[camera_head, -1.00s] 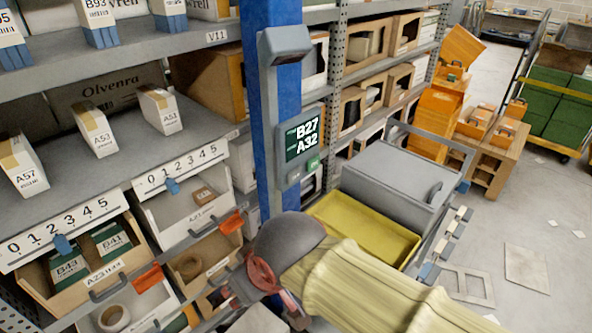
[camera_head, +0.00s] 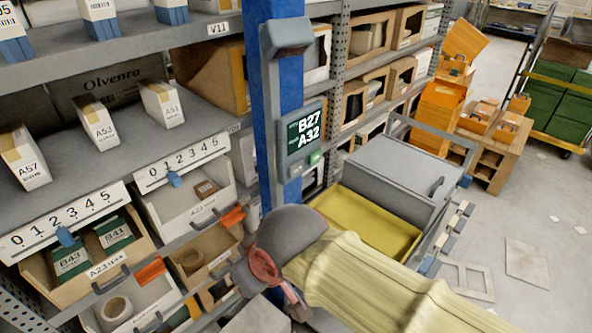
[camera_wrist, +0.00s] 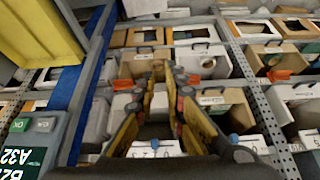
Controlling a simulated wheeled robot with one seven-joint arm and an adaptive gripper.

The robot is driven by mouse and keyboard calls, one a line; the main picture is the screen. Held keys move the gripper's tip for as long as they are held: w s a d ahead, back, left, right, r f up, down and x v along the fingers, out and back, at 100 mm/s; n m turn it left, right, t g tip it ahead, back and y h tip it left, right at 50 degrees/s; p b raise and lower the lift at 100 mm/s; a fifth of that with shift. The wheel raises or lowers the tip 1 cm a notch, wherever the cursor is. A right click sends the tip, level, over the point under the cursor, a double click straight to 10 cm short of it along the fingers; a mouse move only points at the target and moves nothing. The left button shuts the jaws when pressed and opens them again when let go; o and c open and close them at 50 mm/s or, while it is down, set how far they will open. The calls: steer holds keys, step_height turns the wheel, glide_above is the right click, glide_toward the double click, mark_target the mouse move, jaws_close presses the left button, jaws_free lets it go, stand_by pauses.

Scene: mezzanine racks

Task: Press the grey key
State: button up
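The grey key (camera_head: 295,171) is a small pale button at the lower left of a grey panel on the blue post. A green key (camera_head: 316,157) sits to its right, under the dark display (camera_head: 304,133) reading B27 and A32. In the wrist view the panel is at the left edge, with the grey key (camera_wrist: 43,125) beside the green key (camera_wrist: 20,125). My gripper (camera_wrist: 159,72) points at the shelf bins, away from the panel, and touches neither key. Its fingers look drawn together with nothing held. In the head view its tips are hidden; a reddish part (camera_head: 264,268) shows below the panel.
The blue post (camera_head: 262,110) stands between shelf bays. Open bins (camera_head: 190,205) with orange tabs jut out at the left. A yellow tray (camera_head: 365,222) and a grey box (camera_head: 400,180) stand right of the panel. Open floor (camera_head: 535,205) lies further right.

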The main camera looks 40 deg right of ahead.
jaws_close()
stand_by(1.1)
